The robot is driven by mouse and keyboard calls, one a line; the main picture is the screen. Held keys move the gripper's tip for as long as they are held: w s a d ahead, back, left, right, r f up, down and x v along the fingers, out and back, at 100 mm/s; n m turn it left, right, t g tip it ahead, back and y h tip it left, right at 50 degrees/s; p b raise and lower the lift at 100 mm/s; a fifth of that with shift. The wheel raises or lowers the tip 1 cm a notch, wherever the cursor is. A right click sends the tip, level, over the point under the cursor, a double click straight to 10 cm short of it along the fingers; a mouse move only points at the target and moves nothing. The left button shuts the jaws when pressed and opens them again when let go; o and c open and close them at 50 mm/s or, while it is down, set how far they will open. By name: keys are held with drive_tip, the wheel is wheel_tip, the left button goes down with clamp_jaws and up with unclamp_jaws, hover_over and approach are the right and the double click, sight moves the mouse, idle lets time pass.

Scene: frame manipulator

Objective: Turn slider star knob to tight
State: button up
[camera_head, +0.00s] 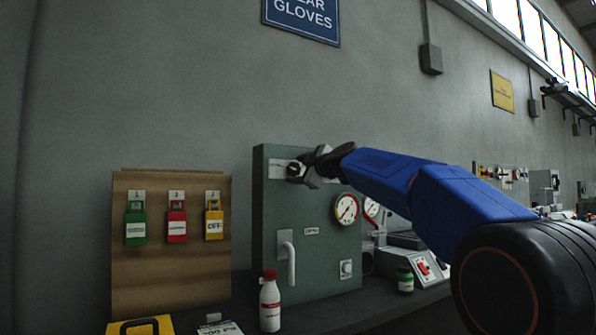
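My gripper (303,171) is at the upper part of a grey-green machine panel (272,215), at the end of my blue arm coming in from the right. A light horizontal slider plate (279,169) shows just left of my gripper. A dark knob (293,170) shows between or right at my fingertips, in front of the plate. The gripper hides much of the knob and the right part of the plate. The fingers are too small and dark to tell whether they are closed on the knob. The knob's markings cannot be read.
The panel also bears a round gauge (346,208), a white lever handle (290,262) and a small knob (346,268). A white bottle with a red cap (270,305) stands in front.

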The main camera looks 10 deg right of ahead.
drive_tip(key=c, duration=0.9)
